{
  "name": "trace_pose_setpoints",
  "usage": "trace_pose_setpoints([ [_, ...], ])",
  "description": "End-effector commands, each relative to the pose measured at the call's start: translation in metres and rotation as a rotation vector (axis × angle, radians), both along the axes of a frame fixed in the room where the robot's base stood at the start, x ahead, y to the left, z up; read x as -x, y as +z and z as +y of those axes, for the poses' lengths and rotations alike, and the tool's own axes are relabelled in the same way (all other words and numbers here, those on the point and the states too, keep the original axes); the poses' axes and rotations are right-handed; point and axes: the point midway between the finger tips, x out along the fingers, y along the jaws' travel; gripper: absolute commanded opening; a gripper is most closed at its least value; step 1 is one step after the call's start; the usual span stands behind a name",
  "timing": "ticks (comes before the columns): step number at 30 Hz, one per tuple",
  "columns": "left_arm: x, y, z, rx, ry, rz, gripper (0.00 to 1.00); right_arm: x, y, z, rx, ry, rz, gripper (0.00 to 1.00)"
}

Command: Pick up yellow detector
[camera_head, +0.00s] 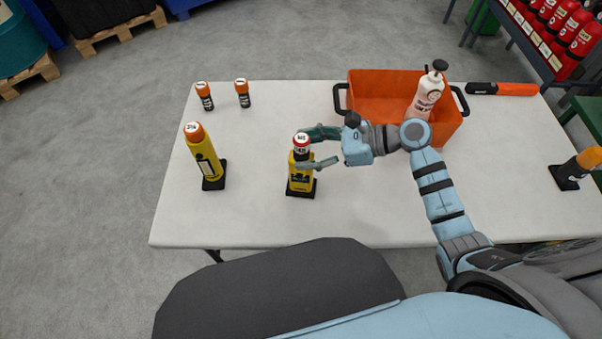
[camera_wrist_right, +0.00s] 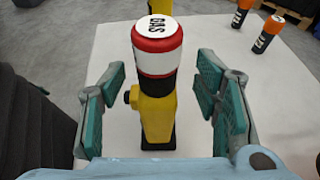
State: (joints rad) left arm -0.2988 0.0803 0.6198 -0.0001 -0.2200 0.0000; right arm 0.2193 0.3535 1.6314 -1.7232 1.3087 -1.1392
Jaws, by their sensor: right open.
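The yellow detector (camera_head: 301,178) stands upright on a black base on the white table, with a red and white cap. In the right wrist view its cap reads "GAS" and its yellow body (camera_wrist_right: 157,115) sits between my fingers. My right gripper (camera_head: 319,149) is open, with one finger on each side of the detector. In the right wrist view a gap shows between the detector and both fingers of the gripper (camera_wrist_right: 160,110). My left gripper is not in view.
A taller yellow bottle with an orange cap (camera_head: 205,158) stands to the left. Two small orange-capped canisters (camera_head: 204,96) (camera_head: 242,92) stand behind. An orange crate (camera_head: 375,108) with a white bottle (camera_head: 427,95) is at the back. A dark orange-topped item (camera_head: 577,168) is far right.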

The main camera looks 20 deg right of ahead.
Motion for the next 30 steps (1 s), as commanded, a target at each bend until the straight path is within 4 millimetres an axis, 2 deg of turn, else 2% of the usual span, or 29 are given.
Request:
trace_pose_setpoints([
  [3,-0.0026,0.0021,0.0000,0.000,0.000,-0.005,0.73,-0.0065,-0.0045,0.0158,-0.003,0.001,-0.001,0.57],
  [9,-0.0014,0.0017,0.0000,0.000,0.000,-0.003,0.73,-0.0070,-0.0063,0.0168,0.001,0.001,-0.002,0.57],
  [11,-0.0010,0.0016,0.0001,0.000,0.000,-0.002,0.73,-0.0069,-0.0062,0.0167,0.000,0.001,-0.002,0.49],
  [20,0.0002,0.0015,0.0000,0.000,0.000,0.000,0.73,-0.0068,-0.0060,0.0165,-0.001,0.000,-0.001,0.01],
  [30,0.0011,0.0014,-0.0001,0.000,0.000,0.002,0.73,-0.0072,-0.0051,0.0167,-0.002,0.001,-0.003,0.00],
])
